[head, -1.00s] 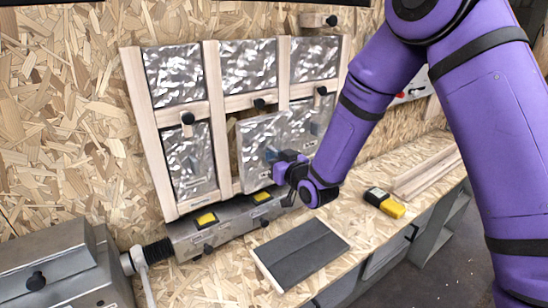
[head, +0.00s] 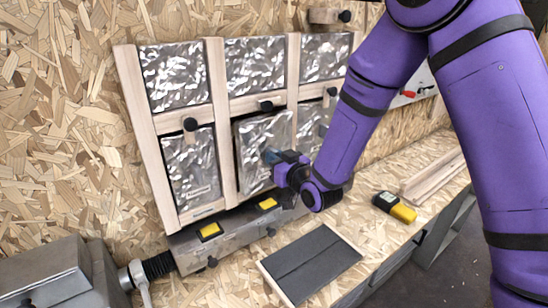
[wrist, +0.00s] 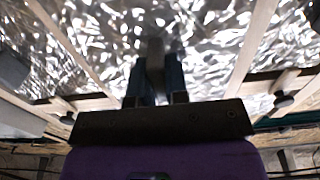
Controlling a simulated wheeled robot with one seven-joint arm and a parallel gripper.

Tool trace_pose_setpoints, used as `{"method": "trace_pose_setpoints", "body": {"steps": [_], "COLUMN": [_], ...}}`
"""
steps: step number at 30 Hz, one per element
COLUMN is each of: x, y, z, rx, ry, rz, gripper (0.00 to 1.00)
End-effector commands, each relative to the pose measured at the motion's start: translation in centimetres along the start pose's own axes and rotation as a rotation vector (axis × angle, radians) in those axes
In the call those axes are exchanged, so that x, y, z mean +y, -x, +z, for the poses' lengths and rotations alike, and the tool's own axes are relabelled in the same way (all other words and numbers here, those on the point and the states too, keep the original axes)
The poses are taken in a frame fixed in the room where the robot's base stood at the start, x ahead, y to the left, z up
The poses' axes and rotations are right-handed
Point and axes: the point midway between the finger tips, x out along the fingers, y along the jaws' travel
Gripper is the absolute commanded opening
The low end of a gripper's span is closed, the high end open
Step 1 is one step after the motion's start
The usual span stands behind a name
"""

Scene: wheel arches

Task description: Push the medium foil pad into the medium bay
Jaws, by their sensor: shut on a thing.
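The medium foil pad (head: 255,138) is a crinkled silver panel at the lower middle opening of the wooden frame (head: 221,120). In the head view it sits in or against the medium bay, nearly filling it, with a thin dark gap along its upper and left edges. I cannot tell how deep it sits. My gripper (head: 272,157) is at the pad's right part, shut on a small dark grip on its face. In the wrist view my gripper (wrist: 155,78) is shut on that grip (wrist: 155,55), with foil all around. My gripper hides the pad's lower right.
Several other foil pads (head: 173,77) fill the frame, with black knobs (head: 190,124) on its rails. A metal ledge (head: 235,228) with yellow-marked parts runs below. A dark board (head: 312,262) and a yellow-black tool (head: 394,207) lie on the bench.

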Motion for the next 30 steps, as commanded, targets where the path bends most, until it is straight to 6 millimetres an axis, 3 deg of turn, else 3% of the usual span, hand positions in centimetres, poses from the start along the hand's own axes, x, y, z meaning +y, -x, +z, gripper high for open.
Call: {"method": "trace_pose_setpoints", "body": {"steps": [16, 30], "x": [0.7, 0.8], "y": [-3.3, -3.7], "z": [0.0, 0.0], "rx": [0.001, 0.001], "ry": [0.000, 0.000], "rz": [0.004, 0.004], "gripper": [0.00, 0.00]}}
